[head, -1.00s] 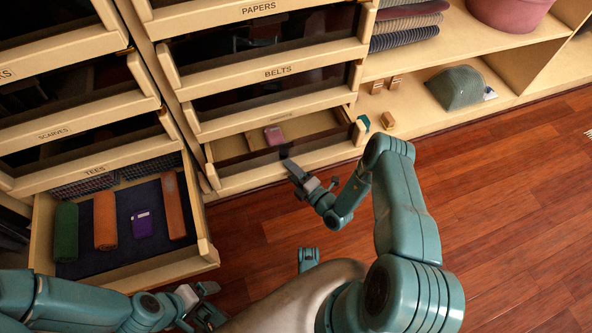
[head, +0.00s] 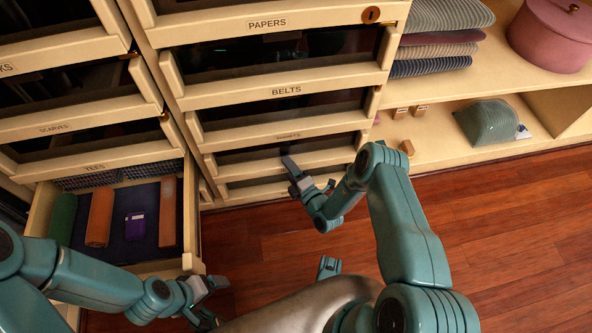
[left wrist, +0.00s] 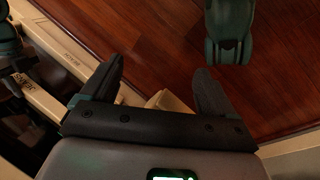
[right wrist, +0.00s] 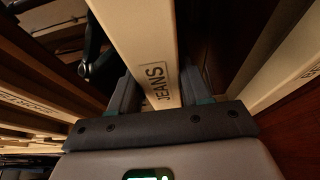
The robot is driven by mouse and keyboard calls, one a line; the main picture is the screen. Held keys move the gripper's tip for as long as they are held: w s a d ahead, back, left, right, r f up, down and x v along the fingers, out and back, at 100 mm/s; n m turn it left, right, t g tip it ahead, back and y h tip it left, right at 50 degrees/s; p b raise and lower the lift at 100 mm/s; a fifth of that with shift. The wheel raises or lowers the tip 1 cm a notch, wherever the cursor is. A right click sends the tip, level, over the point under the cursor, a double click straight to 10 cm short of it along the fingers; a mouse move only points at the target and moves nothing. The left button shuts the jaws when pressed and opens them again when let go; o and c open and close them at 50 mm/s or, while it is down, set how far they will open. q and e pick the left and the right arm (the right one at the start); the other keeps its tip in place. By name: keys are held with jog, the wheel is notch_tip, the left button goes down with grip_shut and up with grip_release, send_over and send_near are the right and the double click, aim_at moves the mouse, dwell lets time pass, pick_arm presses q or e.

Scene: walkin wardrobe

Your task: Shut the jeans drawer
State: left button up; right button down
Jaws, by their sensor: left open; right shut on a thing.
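Belts (head: 290,91) and papers drawers are above. Shelves at right hold folded clothes (head: 440,45), a pink round box (head: 548,32) and a green cap-like thing (head: 488,122). Floor at right is clear.

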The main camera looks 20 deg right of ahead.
pick_arm(q)
jog(key=shift+s+d+f, duration=0.1)
jog(key=shift+d, duration=0.3)
pick_arm(e)
jog(key=shift+w+d, duration=0.25)
jog(key=shift+w, duration=0.1)
jog(key=c, duration=0.6)
grip_release()
jog(key=shift+w+a, duration=0.1)
pick_arm(q)
jog(key=shift+a, duration=0.15)
pick_arm(e)
jog(key=shift+r, duration=0.1)
jog(key=shift+r, duration=0.1)
